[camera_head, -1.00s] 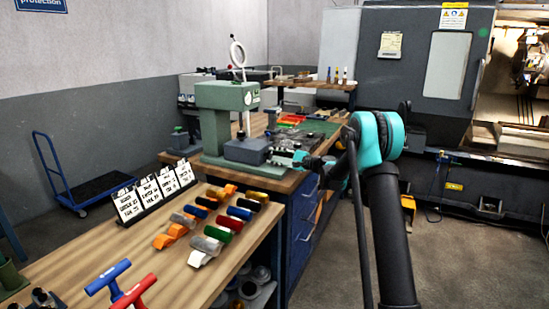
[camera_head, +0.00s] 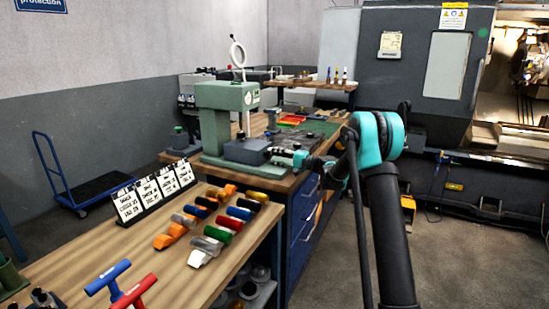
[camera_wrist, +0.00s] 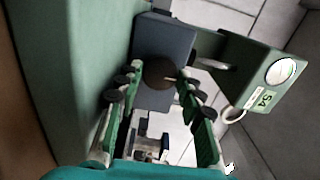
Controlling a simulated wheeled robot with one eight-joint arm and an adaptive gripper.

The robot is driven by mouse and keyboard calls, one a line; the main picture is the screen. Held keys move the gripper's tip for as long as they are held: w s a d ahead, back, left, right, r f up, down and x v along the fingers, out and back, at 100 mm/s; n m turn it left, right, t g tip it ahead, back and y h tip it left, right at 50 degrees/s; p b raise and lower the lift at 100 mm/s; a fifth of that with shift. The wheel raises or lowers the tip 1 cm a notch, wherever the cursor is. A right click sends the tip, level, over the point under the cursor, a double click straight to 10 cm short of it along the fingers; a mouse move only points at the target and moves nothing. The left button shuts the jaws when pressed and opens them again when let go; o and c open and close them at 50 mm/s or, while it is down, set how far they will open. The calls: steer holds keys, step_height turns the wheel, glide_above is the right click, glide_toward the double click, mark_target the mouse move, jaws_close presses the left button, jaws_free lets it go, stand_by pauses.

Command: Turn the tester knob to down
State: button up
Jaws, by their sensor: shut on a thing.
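The tester is a green column machine (camera_head: 211,130) with a round dial, standing on the bench in the head view. In the wrist view its green head with the white dial (camera_wrist: 280,72) is at the right. A dark round knob (camera_wrist: 162,73) shows in front of a blue-grey block (camera_wrist: 165,42). My gripper (camera_wrist: 161,78) has its green-lined fingers on both sides of the knob and is shut on it. In the head view my gripper (camera_head: 299,158) is small, at the right of the tester's block; the knob cannot be made out there.
The nearer bench (camera_head: 85,257) carries several coloured handles, white label cards (camera_head: 150,190) and red and blue T-handles. Blue drawers (camera_head: 303,215) are under the tester's bench. A dark lathe (camera_head: 425,75) stands behind. A blue trolley (camera_head: 90,190) is on the floor at left.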

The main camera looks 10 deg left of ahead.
steer(key=o, duration=0.9)
steer(key=shift+c, duration=0.2)
steer(key=shift+d, duration=0.1)
steer(key=v, duration=1.1)
steer(key=shift+s+d, duration=0.15)
steer(key=shift+d, duration=0.2)
